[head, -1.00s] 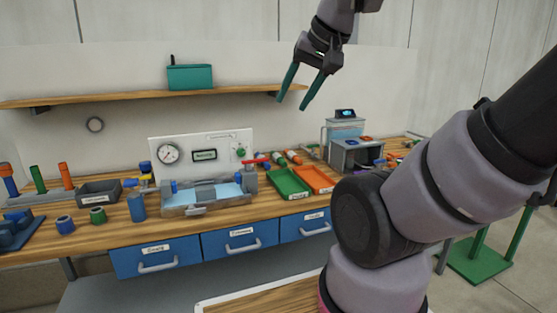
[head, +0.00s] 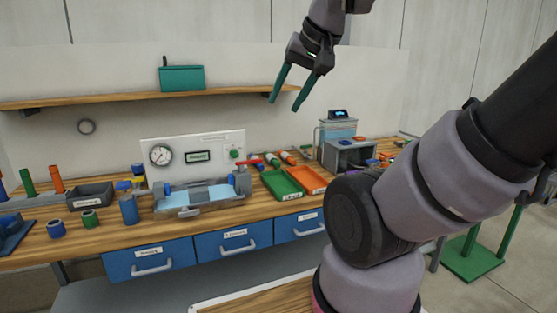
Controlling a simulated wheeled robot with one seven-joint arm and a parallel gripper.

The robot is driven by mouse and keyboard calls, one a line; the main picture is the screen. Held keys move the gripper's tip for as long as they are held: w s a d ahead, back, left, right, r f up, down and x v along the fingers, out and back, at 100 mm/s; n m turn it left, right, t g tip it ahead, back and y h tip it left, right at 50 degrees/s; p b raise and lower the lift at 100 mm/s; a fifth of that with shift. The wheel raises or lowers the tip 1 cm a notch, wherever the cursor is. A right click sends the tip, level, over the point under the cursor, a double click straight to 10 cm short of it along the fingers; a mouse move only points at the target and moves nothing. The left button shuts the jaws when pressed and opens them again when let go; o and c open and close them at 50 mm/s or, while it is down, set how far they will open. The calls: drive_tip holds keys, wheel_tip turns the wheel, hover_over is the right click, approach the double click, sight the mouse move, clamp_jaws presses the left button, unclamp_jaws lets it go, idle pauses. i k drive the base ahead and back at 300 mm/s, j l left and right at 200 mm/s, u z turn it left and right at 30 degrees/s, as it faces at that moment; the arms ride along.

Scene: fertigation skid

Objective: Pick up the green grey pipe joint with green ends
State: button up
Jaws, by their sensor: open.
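A short green and grey pipe piece (head: 90,218) stands on the left part of the wooden bench (head: 100,241), in front of a grey tray. It looks like the pipe joint, but it is small and its ends are hard to make out. My gripper (head: 284,105) is raised high, in front of the back wall and near the right end of the shelf. Its two green fingers are apart with nothing between them. It is far to the right of the pipe piece and well above it.
A blue ring piece (head: 57,229) and a blue cylinder (head: 129,210) flank the pipe piece. The grey tray (head: 91,195) is behind it. A water basin with a gauge panel (head: 195,149), a green tray (head: 282,184) and an orange tray (head: 307,180) stand farther right. A shelf (head: 130,97) runs above.

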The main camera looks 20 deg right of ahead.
sight(270, 158)
drive_tip(key=i+l, duration=0.35)
drive_tip(key=l, duration=0.15)
drive_tip(key=i+l, duration=0.75)
drive_tip(key=l, duration=0.25)
